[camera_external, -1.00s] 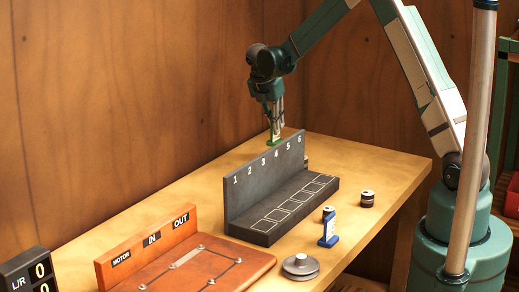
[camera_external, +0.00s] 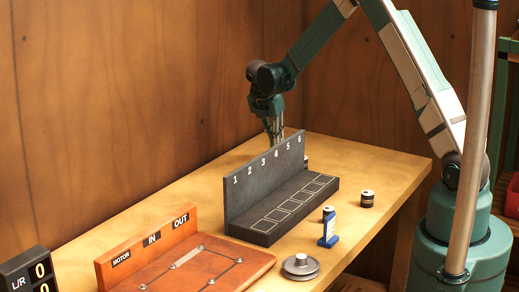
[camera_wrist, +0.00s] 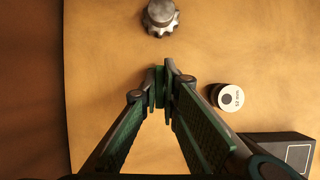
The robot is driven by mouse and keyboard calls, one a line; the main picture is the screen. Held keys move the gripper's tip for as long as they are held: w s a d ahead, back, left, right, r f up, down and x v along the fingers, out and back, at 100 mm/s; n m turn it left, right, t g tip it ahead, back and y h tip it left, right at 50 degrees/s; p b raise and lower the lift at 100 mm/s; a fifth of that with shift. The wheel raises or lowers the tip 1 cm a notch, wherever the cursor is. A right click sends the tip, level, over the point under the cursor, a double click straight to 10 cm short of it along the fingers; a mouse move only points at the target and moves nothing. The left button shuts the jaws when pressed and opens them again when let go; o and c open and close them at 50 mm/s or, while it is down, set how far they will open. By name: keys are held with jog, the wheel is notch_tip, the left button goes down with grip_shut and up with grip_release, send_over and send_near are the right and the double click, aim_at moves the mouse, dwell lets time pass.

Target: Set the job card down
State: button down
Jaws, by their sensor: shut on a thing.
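My gripper (camera_wrist: 160,82) is low over the wooden table, shut on a thin green piece, the job card (camera_wrist: 158,88), seen nearly edge-on between the fingertips in the wrist view. Its face is not readable. In the outside view my gripper (camera_external: 274,130) is behind the dark numbered board, which hides the fingertips and the card. I cannot tell whether the card touches the table.
The numbered rack (camera_external: 272,212) stands in front of my gripper; its corner shows in the wrist view. A white-topped cylinder (camera_wrist: 228,97) is close on the right, and a grey toothed knob (camera_wrist: 160,16) lies at the top. The tabletop (camera_wrist: 100,60) is bare on the left.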

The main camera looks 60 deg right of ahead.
jog(key=shift+f, duration=0.35)
jog(key=c, duration=2.6)
grip_release()
jog(key=shift+r, duration=0.25)
jog(key=v, duration=1.2)
jog(key=shift+a, duration=0.1)
